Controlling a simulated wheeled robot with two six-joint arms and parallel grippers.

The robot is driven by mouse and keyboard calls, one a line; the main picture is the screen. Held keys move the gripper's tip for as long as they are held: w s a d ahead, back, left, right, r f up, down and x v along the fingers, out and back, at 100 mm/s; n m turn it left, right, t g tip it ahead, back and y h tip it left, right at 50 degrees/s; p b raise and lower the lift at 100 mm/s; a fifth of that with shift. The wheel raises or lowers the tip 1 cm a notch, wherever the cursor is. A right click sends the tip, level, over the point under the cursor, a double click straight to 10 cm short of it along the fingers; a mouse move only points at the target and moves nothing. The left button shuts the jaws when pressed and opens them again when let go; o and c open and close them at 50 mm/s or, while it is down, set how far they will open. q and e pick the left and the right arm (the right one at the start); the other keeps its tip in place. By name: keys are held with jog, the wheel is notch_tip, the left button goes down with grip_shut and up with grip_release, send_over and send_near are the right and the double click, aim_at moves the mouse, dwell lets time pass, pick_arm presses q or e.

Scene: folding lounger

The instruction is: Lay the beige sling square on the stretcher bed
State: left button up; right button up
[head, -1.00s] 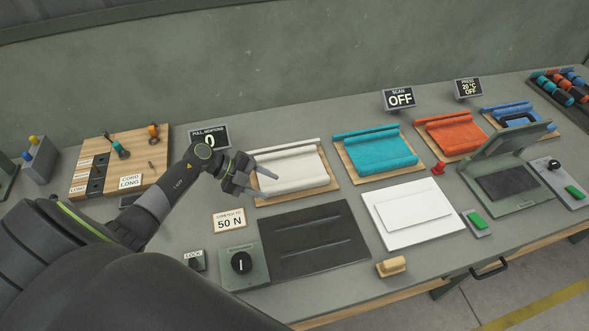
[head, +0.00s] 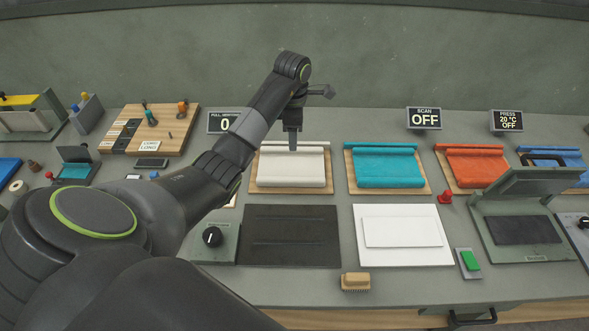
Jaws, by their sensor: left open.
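The beige sling (head: 291,169) lies folded, with a rolled far edge, on a wooden board (head: 262,189) in the middle of the bench. The stretcher bed appears to be the dark flat plate (head: 290,250) with two long slots, in front of that board; nothing lies on it. My left gripper (head: 293,148) points down over the sling's far edge, jaws open and seen edge-on. Whether it touches the cloth I cannot tell. My right gripper is not in view.
A knob box (head: 212,238) stands left of the dark plate. A white plate (head: 404,250) lies to its right and a brush (head: 355,282) in front. Teal (head: 386,170) and orange (head: 476,168) cloths lie on boards to the right. A pull display (head: 224,122) reads 0.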

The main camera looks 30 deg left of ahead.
pick_arm(q)
jog(key=f+b, duration=0.1)
jog(key=b, duration=1.1)
send_over(291, 178)
jog(key=f, duration=1)
jog(key=shift+s+d+f, duration=0.1)
jog(key=shift+d+f, duration=0.15)
jog(key=shift+f, duration=0.15)
jog(key=f+b, duration=0.1)
jog(key=f, duration=0.1)
jog(key=f+b, duration=0.4)
jog(key=shift+a, duration=0.25)
jog(key=shift+r, duration=0.15)
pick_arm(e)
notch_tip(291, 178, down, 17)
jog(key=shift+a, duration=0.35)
pick_arm(q)
grip_shut()
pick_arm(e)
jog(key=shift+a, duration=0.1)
